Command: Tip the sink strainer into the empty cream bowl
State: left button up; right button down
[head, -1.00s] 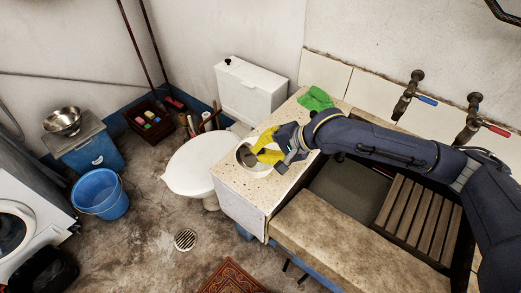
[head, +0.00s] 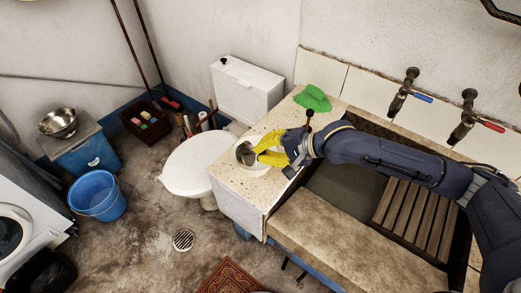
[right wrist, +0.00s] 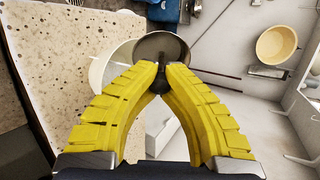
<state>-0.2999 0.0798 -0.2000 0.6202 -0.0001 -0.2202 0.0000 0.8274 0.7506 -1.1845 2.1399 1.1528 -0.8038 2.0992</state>
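The cream bowl (head: 240,160) sits on the speckled counter and is partly hidden by my right gripper. Its pale rim also shows in the right wrist view (right wrist: 103,68). My right gripper (head: 262,151) is over the bowl, its yellow fingers closed on the small dark-grey sink strainer (right wrist: 160,45). The strainer shows tilted, as a round metal cup beyond the fingertips (right wrist: 160,70), in front of part of the bowl. I cannot make out what is inside the strainer or bowl.
A green cloth (head: 313,98) lies on the counter (head: 233,179) behind the bowl. The stone trough with a wooden slatted rack (head: 410,212) is to the right, below two taps. A white toilet (head: 190,165) stands left of the counter.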

aim_at(242, 146)
jog(key=shift+a, duration=0.1)
dwell(0.8)
jog(key=shift+w+a+r+g+h, duration=0.15)
jog(key=shift+a+h, duration=0.2)
jog(key=shift+h, duration=0.1)
jog(key=shift+w+a+r+g+h, duration=0.15)
jog(key=shift+a+h, duration=0.15)
jog(key=shift+h, duration=0.15)
jog(key=shift+w+a+g+h, duration=0.1)
jog(key=shift+a+g+h, duration=0.2)
jog(key=shift+a+h, duration=0.55)
jog(key=shift+d+f, duration=0.1)
jog(key=shift+d, duration=0.05)
jog(key=shift+h, duration=0.25)
jog(key=shift+w+a+r+n+g+h, duration=0.1)
jog(key=shift+w+a+n+g+h, duration=0.05)
jog(key=shift+a+h, duration=0.25)
jog(key=shift+w+a+r+n+g+h, duration=0.1)
jog(key=shift+a+n+g+h, duration=0.05)
jog(key=shift+a+h, duration=0.25)
jog(key=shift+w+a+g+h, duration=0.15)
jog(key=shift+a+g+h, duration=0.15)
jog(key=shift+a+h, duration=0.55)
jog(key=shift+d, duration=0.15)
